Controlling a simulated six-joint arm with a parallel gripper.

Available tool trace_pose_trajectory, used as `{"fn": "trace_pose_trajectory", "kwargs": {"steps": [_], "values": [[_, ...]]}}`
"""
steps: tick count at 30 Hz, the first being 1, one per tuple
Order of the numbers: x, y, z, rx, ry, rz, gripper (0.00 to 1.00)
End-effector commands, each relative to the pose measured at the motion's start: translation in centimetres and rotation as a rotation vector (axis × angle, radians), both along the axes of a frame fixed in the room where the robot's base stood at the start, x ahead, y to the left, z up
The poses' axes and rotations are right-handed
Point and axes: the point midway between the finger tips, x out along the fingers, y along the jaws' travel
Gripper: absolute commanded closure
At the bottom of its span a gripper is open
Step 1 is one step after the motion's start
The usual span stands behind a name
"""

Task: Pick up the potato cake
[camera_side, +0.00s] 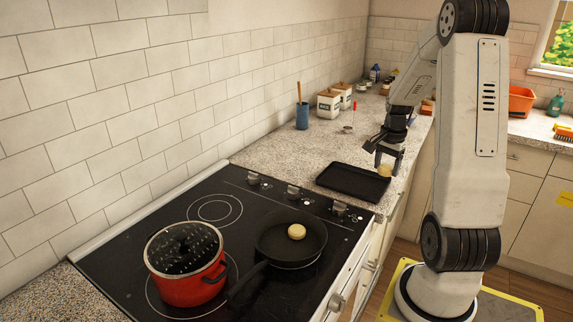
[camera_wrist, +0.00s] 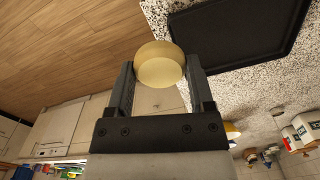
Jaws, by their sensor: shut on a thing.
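My gripper (camera_side: 388,160) is above the counter at the right end of the black tray (camera_side: 337,178). It is shut on a pale yellow round potato cake (camera_side: 385,171), held just over the tray's back right corner in the side view. In the wrist view the potato cake (camera_wrist: 159,66) sits between the two fingertips of my gripper (camera_wrist: 160,75), and the tray (camera_wrist: 235,30) is at the upper right. A second potato cake (camera_side: 297,231) lies in the black frying pan (camera_side: 275,240) on the stove.
A red pot (camera_side: 187,285) with a dark lid stands on the black stovetop (camera_side: 215,190) left of the pan. A blue cup (camera_side: 302,117) and white canisters (camera_side: 328,109) stand along the wall. The speckled counter (camera_side: 270,150) left of the tray is clear.

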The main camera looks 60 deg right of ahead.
Motion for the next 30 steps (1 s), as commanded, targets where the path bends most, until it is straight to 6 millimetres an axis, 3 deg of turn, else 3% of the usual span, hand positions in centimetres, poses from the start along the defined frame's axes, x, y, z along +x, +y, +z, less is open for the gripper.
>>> {"fn": "trace_pose_trajectory", "kwargs": {"steps": [9,30], "values": [[-1.4,1.6,0.9,0.000,0.000,0.000,0.89],[-1.5,1.8,1.0,0.000,0.000,0.001,0.89]]}}
